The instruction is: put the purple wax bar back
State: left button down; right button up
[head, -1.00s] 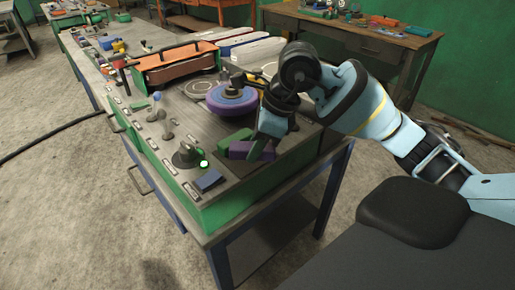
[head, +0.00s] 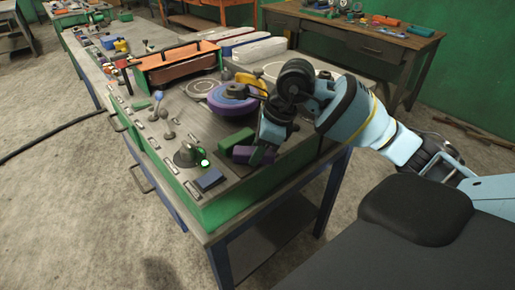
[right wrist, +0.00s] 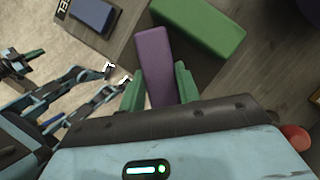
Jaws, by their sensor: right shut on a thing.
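The purple wax bar (head: 241,154) is at the near right part of the bench top, beside a green bar (head: 236,139). My right gripper (head: 258,155) is shut on it, with its fingers crossing the bar in the head view. In the right wrist view the purple bar (right wrist: 153,55) sticks out from between the two green fingers (right wrist: 159,88), with the green bar (right wrist: 200,25) close to its right. The fingers hide part of the bar. I cannot tell whether its underside touches the surface. My left gripper does not show in the head view.
A blue block (head: 209,180) and a dark knob with a green light (head: 187,155) are at the near edge. Several small levers line the left side.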

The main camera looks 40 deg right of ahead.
jog(key=shift+f, duration=0.2)
jog(key=o, duration=1)
jog(key=shift+c, duration=0.2)
jog(key=v, duration=1.2)
jog(key=shift+r, duration=0.25)
